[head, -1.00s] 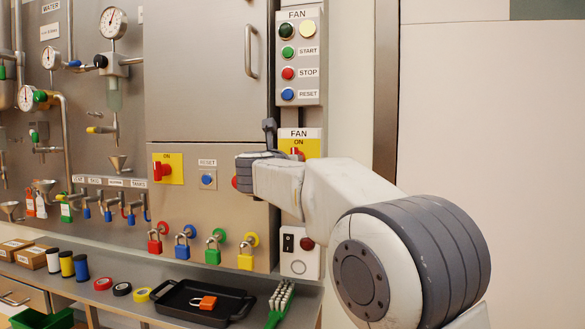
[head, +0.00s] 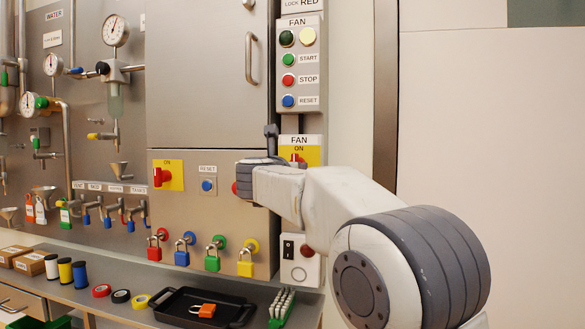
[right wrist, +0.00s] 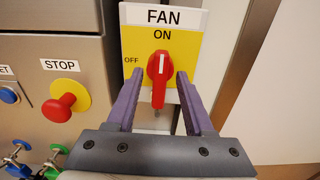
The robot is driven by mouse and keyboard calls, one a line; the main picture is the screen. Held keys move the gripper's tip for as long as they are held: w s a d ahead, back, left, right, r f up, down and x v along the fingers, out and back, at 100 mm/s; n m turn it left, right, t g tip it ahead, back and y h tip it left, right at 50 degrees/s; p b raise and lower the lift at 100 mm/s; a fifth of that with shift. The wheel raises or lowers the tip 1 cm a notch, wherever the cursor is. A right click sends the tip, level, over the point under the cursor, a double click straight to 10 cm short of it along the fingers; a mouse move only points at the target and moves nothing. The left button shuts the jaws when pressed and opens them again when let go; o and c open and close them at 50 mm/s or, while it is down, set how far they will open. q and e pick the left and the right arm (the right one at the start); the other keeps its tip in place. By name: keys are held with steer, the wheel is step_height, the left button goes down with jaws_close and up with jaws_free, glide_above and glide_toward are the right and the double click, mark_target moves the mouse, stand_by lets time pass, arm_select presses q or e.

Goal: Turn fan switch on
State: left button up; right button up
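The fan switch is a red knob (right wrist: 159,78) on a yellow plate (right wrist: 190,48) marked FAN, ON and OFF. In the right wrist view the knob stands upright, its white mark at the top under ON; OFF is to its left. My right gripper (right wrist: 158,76) is open, with one finger on each side of the knob and gaps visible between. Whether the fingertips reach as deep as the knob is hard to tell. In the head view the yellow plate (head: 314,155) is partly hidden behind my right arm. My left gripper is not in view.
A red STOP button (right wrist: 58,107) on a yellow disc is left of the gripper. Above the switch is a FAN button box (head: 301,65). Several padlocks (head: 212,262) hang below left. A black tray (head: 175,310) lies on the bench. The wall at right is bare.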

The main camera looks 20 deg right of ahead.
steer(key=shift+s, duration=0.1)
steer(key=v, duration=1)
steer(key=shift+a+p, duration=0.2)
steer(key=shift+p, duration=0.15)
steer(key=shift+s, duration=0.1)
